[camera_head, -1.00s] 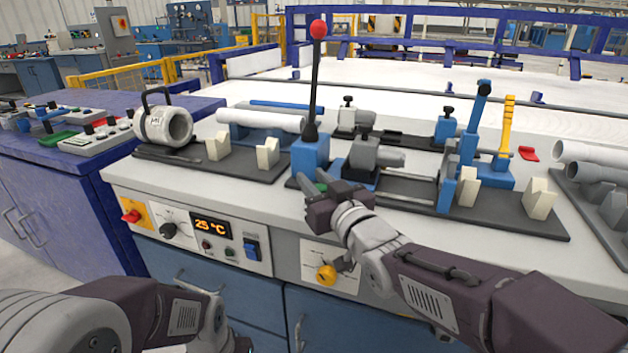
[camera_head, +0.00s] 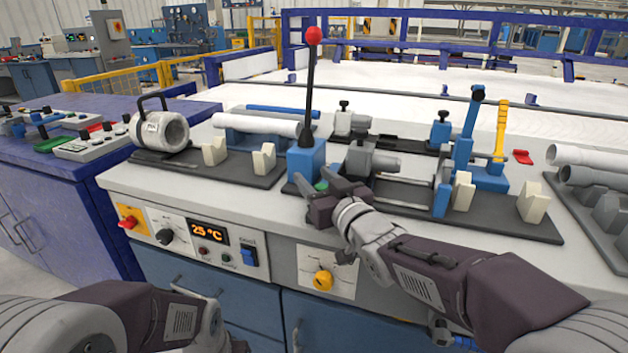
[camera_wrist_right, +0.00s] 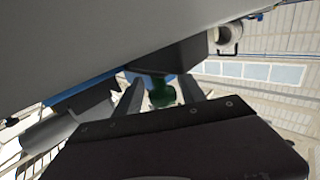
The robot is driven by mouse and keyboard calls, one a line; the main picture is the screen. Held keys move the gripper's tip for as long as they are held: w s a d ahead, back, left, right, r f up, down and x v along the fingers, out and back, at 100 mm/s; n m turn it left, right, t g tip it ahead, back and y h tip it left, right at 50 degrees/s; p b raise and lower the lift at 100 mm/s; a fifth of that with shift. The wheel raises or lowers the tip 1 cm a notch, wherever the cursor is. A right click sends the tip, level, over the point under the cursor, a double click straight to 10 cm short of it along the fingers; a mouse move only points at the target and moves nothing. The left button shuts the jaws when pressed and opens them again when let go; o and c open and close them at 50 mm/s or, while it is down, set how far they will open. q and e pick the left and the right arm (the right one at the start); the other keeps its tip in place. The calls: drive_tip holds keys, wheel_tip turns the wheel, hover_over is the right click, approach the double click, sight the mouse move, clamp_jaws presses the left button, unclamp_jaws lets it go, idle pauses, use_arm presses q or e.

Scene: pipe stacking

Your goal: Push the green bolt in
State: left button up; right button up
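The green bolt (camera_head: 321,185) shows as a small green spot at the front foot of the blue block (camera_head: 305,160) that carries the lever. In the right wrist view the green bolt (camera_wrist_right: 162,93) has a rounded head and sticks out from a dark part. My right gripper (camera_head: 318,180) is open in front of the blue block. Its two fingers (camera_wrist_right: 160,95) stand on either side of the bolt, with gaps between them and it.
The lever with a red knob (camera_head: 313,36) stands upright above the block. A grey clamp (camera_head: 372,158) sits just right of my gripper. White supports (camera_head: 264,158) and a white pipe (camera_head: 255,125) are to the left. The front panel has a yellow knob (camera_head: 322,280).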

drive_tip(key=shift+s, duration=0.15)
drive_tip(key=p+v, duration=0.2)
drive_tip(key=v, duration=0.5)
drive_tip(key=shift+s+d+r, duration=0.15)
drive_tip(key=shift+s, duration=0.2)
drive_tip(key=shift+s+d+p, duration=0.3)
drive_tip(key=shift+s, duration=0.25)
drive_tip(key=shift+f, duration=0.2)
